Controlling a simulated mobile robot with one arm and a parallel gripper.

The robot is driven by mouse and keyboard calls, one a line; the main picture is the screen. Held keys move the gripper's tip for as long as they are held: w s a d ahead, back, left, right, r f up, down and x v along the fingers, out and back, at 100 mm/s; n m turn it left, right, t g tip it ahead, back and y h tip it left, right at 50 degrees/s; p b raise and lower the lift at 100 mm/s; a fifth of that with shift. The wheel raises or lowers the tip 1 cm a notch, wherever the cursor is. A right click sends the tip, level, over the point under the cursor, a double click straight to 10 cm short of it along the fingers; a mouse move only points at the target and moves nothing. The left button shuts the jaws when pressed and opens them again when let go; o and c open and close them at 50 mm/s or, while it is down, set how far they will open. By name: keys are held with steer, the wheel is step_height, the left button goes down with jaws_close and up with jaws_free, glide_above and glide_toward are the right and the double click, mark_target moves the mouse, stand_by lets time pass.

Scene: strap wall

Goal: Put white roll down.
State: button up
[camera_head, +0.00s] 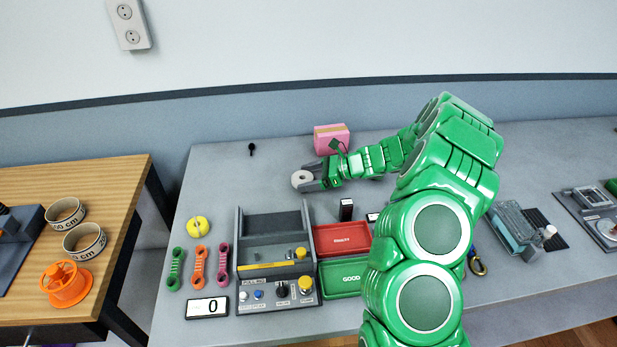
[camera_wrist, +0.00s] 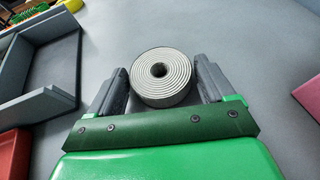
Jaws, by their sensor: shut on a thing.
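The white roll (camera_head: 301,179) is a flat coil of strap with a hole in its middle. In the head view it is at the end of my green arm, over the back part of the grey table (camera_head: 225,160). My gripper (camera_head: 312,178) is shut on the white roll. In the wrist view the white roll (camera_wrist: 161,76) shows its spiral face between the two grey fingers of my gripper (camera_wrist: 162,82). I cannot tell whether the roll touches the table. The far side of the fingers' grip is partly hidden.
A pink box (camera_head: 331,139) stands behind my gripper. A grey fixture (camera_head: 275,240) and the red tray (camera_head: 342,238) and green tray (camera_head: 343,278) lie nearer the front. A yellow roll (camera_head: 199,226) is at the left. The table left of the white roll is clear.

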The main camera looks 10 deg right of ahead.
steer(key=o, duration=0.9)
steer(key=shift+f, duration=0.1)
steer(key=shift+o, duration=0.2)
